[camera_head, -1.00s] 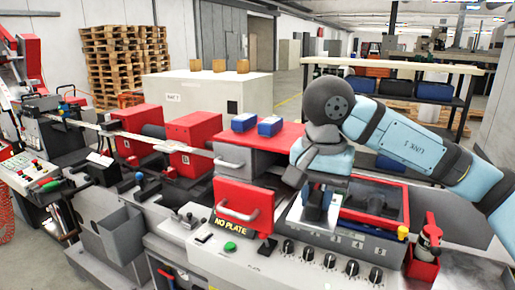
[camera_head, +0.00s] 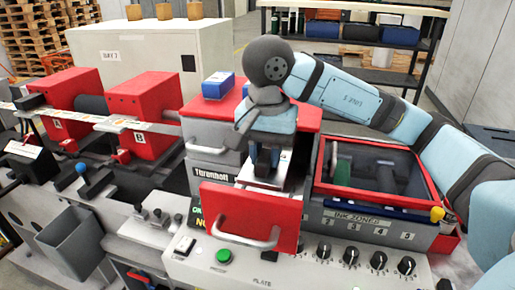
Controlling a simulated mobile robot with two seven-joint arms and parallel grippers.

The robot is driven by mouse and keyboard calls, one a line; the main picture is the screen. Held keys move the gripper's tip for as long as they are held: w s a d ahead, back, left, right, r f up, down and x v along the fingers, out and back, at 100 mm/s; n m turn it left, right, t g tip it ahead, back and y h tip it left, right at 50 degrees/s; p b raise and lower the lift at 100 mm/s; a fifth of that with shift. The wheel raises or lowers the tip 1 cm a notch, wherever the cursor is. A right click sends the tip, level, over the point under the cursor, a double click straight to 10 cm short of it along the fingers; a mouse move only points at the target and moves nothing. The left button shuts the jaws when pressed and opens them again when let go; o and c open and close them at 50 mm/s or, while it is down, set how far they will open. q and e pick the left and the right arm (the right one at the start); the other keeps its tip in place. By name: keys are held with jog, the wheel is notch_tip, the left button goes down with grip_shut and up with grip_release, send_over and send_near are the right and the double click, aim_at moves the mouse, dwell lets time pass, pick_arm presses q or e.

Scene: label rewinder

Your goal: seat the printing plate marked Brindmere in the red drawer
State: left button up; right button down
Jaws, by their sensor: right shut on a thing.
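The red drawer (camera_head: 236,203) has a red front with a metal handle, in the middle of the head view. My right gripper (camera_head: 264,167) points down just behind the drawer front. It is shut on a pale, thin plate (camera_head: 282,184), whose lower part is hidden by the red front. No Brindmere mark can be read on it, and I cannot tell whether it touches the drawer. A dark label reading Threnholt (camera_head: 210,173) shows left of the gripper. My left gripper is not in view.
A red-framed ink unit (camera_head: 378,206) stands right of the drawer, above a row of black knobs (camera_head: 350,257). Blue boxes (camera_head: 218,86) sit on the red-topped cabinet behind. Two red units (camera_head: 143,108) stand to the left. A sign beside the drawer is mostly covered.

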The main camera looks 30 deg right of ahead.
jog(key=shift+s+f, duration=0.15)
jog(key=shift+s, duration=0.05)
jog(key=shift+f, duration=0.25)
notch_tip(320, 180, down, 4)
jog(key=b, duration=0.2)
jog(key=shift+w+f+b, duration=0.1)
jog(key=shift+f+b, duration=0.1)
jog(key=shift+b, duration=0.15)
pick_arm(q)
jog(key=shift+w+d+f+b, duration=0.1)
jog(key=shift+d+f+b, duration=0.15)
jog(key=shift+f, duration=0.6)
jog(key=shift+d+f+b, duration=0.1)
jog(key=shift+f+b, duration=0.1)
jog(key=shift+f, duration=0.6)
pick_arm(e)
jog(key=shift+w+f, duration=0.1)
jog(key=shift+f, duration=0.3)
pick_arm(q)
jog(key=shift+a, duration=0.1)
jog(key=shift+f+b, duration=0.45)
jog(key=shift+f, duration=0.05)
pick_arm(e)
jog(key=shift+f, duration=0.3)
jog(key=c, duration=0.8)
grip_release()
jog(key=shift+c, duration=0.2)
